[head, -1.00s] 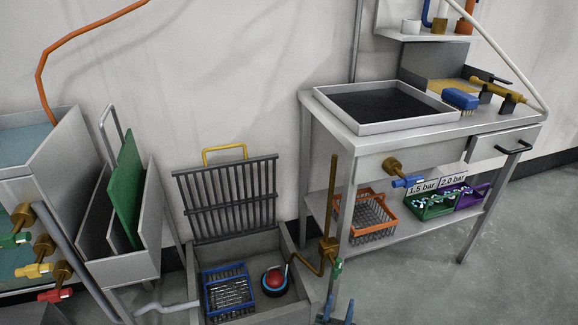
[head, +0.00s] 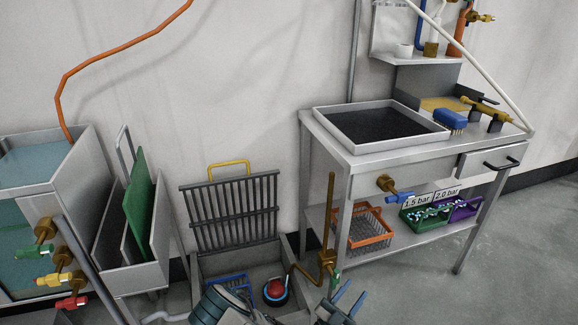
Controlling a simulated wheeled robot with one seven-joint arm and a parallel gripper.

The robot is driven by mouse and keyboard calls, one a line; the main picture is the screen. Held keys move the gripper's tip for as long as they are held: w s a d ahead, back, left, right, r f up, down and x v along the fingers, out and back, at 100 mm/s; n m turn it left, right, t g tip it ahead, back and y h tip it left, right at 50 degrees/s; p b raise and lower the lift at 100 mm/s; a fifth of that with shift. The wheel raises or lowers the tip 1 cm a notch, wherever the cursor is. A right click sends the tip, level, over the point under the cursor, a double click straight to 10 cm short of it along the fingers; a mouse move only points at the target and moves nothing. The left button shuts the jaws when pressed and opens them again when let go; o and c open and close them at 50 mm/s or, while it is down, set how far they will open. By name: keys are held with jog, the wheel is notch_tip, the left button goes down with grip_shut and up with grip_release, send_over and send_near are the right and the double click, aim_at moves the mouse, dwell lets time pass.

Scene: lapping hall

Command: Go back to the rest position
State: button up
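My gripper (head: 351,295) shows at the bottom edge of the head view, right of the low sink. Its two blue-tipped fingers are apart and I see nothing between them. It stands in front of the workbench's lower left leg, and most of my arm is cut off by the bottom edge. My arm links cover the front of the low sink (head: 296,270) and part of the blue basket (head: 232,281) in it.
A red-and-blue round item (head: 275,291) sits in the sink by a brass pipe (head: 329,215). The workbench (head: 375,158) bears a black-floored tray (head: 345,109) and a blue brush (head: 450,119). Orange (head: 366,239), green and purple baskets stand on its shelf. Floor at right is clear.

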jog(key=w+a+r+g+y+p, duration=0.1)
jog(key=w+r+g+y+p, duration=0.6)
jog(key=w+r+y+p, duration=0.15)
jog(key=s+a+r+n+g+y+p, duration=0.15)
jog(key=a+r+y+p, duration=0.25)
jog(key=r, duration=0.6)
jog(key=a+r+n+g+y+p, duration=0.1)
jog(key=a+r+n+y+p, duration=0.3)
jog(key=r, duration=0.6)
jog(key=s+r+n+g+y+p, duration=0.1)
jog(key=s+r+n+y+p, duration=0.15)
jog(key=s+r, duration=0.4)
jog(key=s+r+n+g+y+p, duration=0.1)
jog(key=s+r+n+p, duration=0.15)
jog(key=r, duration=0.65)
jog(key=s+d+r+n+g+p, duration=0.1)
jog(key=s+d+r+n+p, duration=0.1)
jog(key=s+r, duration=0.3)
jog(key=s+d+r+n+g+h+p, duration=0.1)
jog(key=s+d+r+n+p, duration=0.1)
jog(key=s, duration=0.9)
notch_tip(320, 180, up, 4)
jog(key=shift+s+d+f+h+p, duration=0.1)
jog(key=shift+s+d+h+p, duration=0.2)
jog(key=shift+d+p, duration=0.7)
